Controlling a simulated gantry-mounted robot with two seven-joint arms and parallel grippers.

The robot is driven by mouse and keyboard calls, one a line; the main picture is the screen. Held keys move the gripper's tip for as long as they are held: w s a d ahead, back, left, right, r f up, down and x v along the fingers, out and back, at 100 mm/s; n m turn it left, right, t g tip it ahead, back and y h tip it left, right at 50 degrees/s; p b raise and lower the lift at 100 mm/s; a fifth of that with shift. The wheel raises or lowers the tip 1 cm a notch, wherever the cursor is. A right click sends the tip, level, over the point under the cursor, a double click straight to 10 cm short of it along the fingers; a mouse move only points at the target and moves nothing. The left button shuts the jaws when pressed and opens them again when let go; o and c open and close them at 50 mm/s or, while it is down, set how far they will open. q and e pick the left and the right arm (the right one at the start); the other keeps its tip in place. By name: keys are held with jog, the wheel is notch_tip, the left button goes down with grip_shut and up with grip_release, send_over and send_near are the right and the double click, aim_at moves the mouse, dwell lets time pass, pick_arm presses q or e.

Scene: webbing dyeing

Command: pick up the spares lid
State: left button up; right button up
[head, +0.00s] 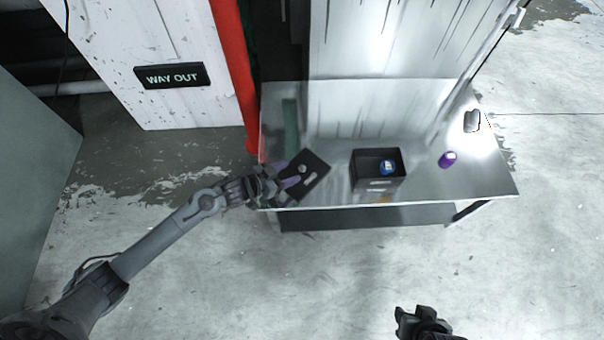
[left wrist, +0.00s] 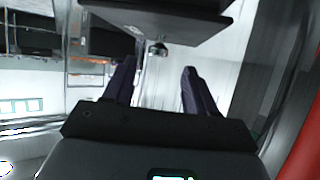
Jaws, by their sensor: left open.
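The spares lid is probably the dark flat panel (head: 318,176) with a small pale knob and a light label, at the left front of the table in the head view. In the left wrist view the dark panel (left wrist: 165,18) crosses the top, with its small knob (left wrist: 158,48) beyond and between the fingertips. My left gripper (head: 289,180) is at the panel's left side, its purple fingers pointing toward the knob. The fingers stand apart and hold nothing; contact is unclear. My right gripper (head: 418,318) is low in the head view, away from the table; its fingers are unclear.
A dark open box (head: 378,184) stands right of the panel with a blue round item (head: 387,168) inside. A purple item (head: 447,159) and a dark grey item (head: 472,121) are farther right on the metal table (head: 480,180). A red post (head: 236,75) rises behind the left end.

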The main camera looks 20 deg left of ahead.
aim_at(301, 169)
pick_arm(q)
jog(key=b+x, duration=0.3)
jog(key=x, duration=0.1)
jog(key=shift+d, duration=0.2)
jog(key=shift+w+d+f, duration=0.1)
jog(key=shift+w+d, duration=0.1)
jog(key=shift+w, duration=0.1)
jog(key=shift+s, duration=0.1)
jog(key=shift+c, duration=0.7)
grip_shut()
